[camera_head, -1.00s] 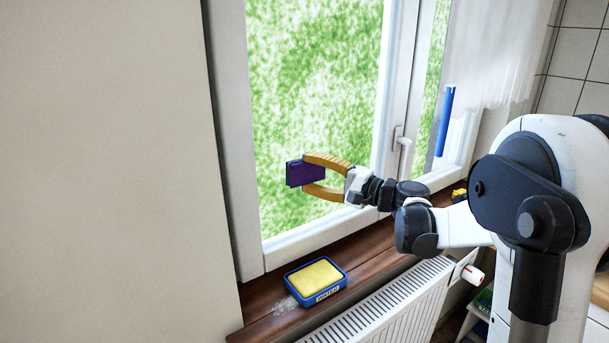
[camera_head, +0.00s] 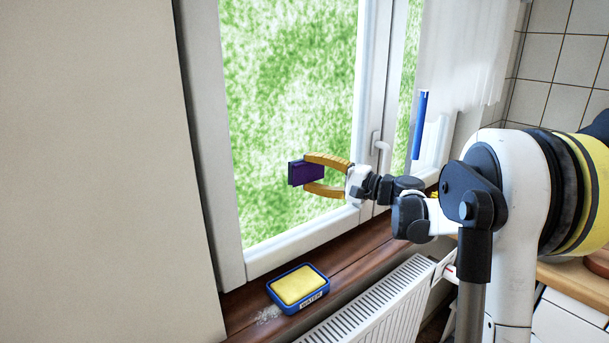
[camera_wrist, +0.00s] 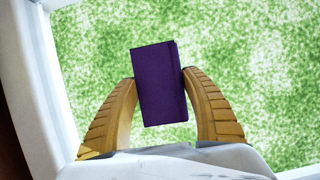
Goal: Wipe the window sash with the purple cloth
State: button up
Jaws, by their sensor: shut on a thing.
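The purple cloth (camera_head: 308,174) is a folded dark purple block between the yellow fingers of my gripper (camera_head: 322,174). In the wrist view the cloth (camera_wrist: 159,84) sits upright between both fingertips, and my gripper (camera_wrist: 158,90) is shut on it. The white window sash (camera_head: 305,243) frames a pane with green outside. My gripper is held in front of the pane, above the lower sash rail. I cannot tell whether the cloth touches the glass. In the wrist view the sash (camera_wrist: 40,75) runs along the left side.
A blue tray with a yellow sponge (camera_head: 299,285), labelled WATER, sits on the brown wooden sill (camera_head: 350,258), with whitish specks beside it. A white radiator (camera_head: 380,308) is below. The window handle (camera_head: 380,150) and a blue strip (camera_head: 419,125) are right of my gripper.

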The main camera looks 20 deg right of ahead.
jog(key=w+d, duration=0.2)
jog(key=d, duration=0.5)
dwell(0.6)
jog(key=shift+s+d, duration=0.3)
jog(key=shift+s, duration=0.65)
jog(key=shift+s+d, duration=0.3)
jog(key=shift+s, duration=0.6)
jog(key=shift+s+d, duration=0.3)
jog(key=shift+s, duration=0.65)
jog(key=s, duration=0.1)
jog(key=s+d, duration=0.1)
jog(key=s, duration=0.1)
